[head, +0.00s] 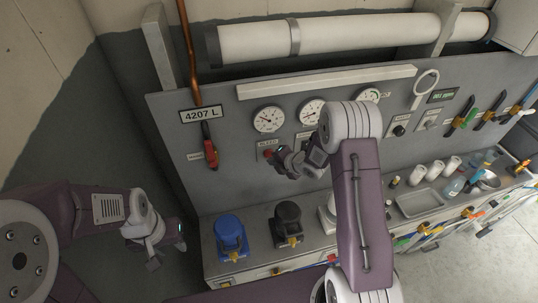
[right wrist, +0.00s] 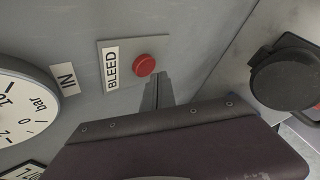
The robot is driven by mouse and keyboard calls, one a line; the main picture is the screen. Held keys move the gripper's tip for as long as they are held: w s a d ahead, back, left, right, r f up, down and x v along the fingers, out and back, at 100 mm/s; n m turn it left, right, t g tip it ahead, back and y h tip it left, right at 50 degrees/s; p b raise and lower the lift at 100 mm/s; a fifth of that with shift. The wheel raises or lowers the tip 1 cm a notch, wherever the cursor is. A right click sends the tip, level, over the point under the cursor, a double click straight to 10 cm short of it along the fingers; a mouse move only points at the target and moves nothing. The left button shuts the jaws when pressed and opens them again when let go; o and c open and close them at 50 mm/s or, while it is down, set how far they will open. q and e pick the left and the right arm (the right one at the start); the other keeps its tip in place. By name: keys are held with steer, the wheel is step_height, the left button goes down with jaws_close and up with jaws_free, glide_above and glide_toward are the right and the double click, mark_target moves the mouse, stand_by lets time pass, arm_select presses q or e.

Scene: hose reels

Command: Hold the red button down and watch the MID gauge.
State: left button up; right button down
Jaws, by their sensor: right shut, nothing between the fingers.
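My right gripper (head: 276,157) is shut and empty at the panel. Its fingertips (right wrist: 161,80) appear right beside the button in the right wrist view; I cannot tell whether they touch it. Three round white gauges are in the head view. The middle one (head: 312,111) is partly behind my right arm, and its label is not readable. My left gripper (head: 160,252) hangs at lower left, away from the panel; its finger opening is unclear.
A gauge with an IN label (right wrist: 64,80) is left of the button in the right wrist view. A red-handled valve (head: 210,153) hangs below the 4207 L plate. Blue (head: 230,235) and black (head: 288,222) units stand on the bench below. A grey tray (head: 420,203) lies right.

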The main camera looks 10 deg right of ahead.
steer(key=shift+w, duration=0.1)
steer(key=shift+w, duration=0.35)
stand_by(0.3)
steer(key=shift+w+r, duration=0.1)
steer(key=shift+w, duration=0.45)
stand_by(1.6)
stand_by(0.8)
steer(key=shift+s+b, duration=0.65)
steer(key=shift+s, duration=0.3)
